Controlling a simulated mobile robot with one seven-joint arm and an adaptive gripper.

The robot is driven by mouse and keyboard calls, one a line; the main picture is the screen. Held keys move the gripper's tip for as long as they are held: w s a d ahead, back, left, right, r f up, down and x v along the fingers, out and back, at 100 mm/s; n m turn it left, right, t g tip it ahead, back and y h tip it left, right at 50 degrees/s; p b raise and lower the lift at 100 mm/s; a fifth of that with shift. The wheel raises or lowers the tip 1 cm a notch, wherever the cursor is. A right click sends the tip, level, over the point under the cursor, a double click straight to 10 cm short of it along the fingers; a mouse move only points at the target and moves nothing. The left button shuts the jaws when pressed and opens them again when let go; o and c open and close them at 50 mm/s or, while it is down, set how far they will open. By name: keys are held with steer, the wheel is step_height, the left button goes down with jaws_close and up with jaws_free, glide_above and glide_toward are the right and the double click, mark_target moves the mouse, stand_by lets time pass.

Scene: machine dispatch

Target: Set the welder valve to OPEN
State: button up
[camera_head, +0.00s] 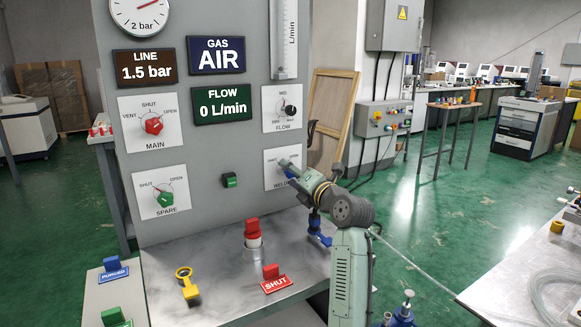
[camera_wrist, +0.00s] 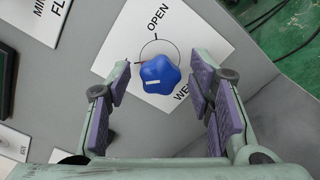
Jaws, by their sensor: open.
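The welder valve is a blue lobed knob (camera_wrist: 160,75) on a white plate (camera_wrist: 205,50) in the wrist view. The OPEN label lies above the knob there, with a tick below it. A small red pointer at the knob's left edge points left, away from the OPEN tick. My gripper (camera_wrist: 160,78) is open, with one finger on each side of the knob and visible gaps; I cannot tell the depth. The left finger hides the plate's left part.
The panel (camera_head: 215,150) also holds the red MAIN knob (camera_head: 153,125), green SPARE knob (camera_head: 165,199), black FLOW knob (camera_head: 289,109) and a green button (camera_head: 229,180). Below, a metal shelf (camera_head: 215,285) carries a red SHUT tag (camera_head: 276,284) and a yellow-black item (camera_head: 187,285).

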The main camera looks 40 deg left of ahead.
steer(key=shift+w+a, duration=0.25)
steer(key=shift+a, duration=0.35)
steer(key=shift+c, duration=0.6)
jaws_close()
